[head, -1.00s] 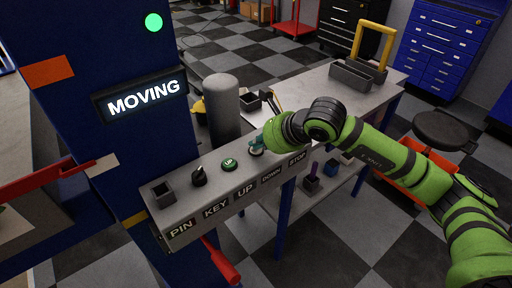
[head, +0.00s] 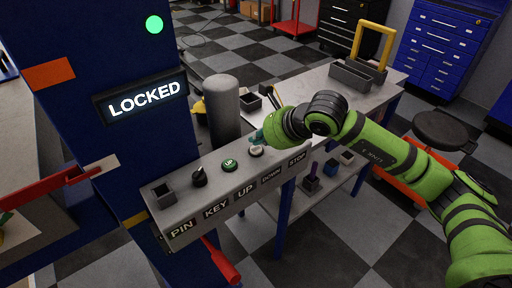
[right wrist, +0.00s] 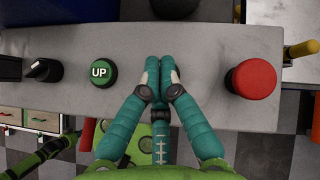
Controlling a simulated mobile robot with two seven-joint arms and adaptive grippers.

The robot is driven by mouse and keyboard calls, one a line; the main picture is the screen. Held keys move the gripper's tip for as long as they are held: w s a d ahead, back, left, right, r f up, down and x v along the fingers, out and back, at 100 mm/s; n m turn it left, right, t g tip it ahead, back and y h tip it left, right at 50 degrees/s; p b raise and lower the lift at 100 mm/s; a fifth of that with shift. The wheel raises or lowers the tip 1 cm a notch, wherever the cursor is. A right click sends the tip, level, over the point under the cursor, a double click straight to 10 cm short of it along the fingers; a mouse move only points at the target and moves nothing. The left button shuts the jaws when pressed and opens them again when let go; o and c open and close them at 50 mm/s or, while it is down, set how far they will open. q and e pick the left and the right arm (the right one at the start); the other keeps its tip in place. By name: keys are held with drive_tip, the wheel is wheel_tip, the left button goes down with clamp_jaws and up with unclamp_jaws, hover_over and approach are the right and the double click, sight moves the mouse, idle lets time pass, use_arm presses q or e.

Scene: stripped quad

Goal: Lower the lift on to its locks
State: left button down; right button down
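The grey control box (head: 232,178) carries labels PIN, KEY, UP, DOWN and STOP. Its display (head: 146,102) reads LOCKED, with a green lamp (head: 154,25) lit above. The green UP button (head: 229,165) also shows in the right wrist view (right wrist: 101,73). The pale DOWN button (head: 256,151) shows in the head view. My right gripper (right wrist: 160,64) is shut and empty, its teal fingertips together over the box between UP and the red STOP button (right wrist: 254,79). In the head view it is just beyond the DOWN button. A red lift arm (head: 50,188) is at left. My left gripper is not in view.
A black key switch (head: 199,177) and square pin holder (head: 164,194) are on the box. A grey cylinder (head: 222,115) stands behind it. A workbench (head: 312,85) with a yellow-handled tray is beyond; a stool (head: 444,130) is at right.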

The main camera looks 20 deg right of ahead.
sight(258, 150)
drive_tip(key=shift+r+p, duration=1.25)
drive_tip(key=shift+r, duration=1.3)
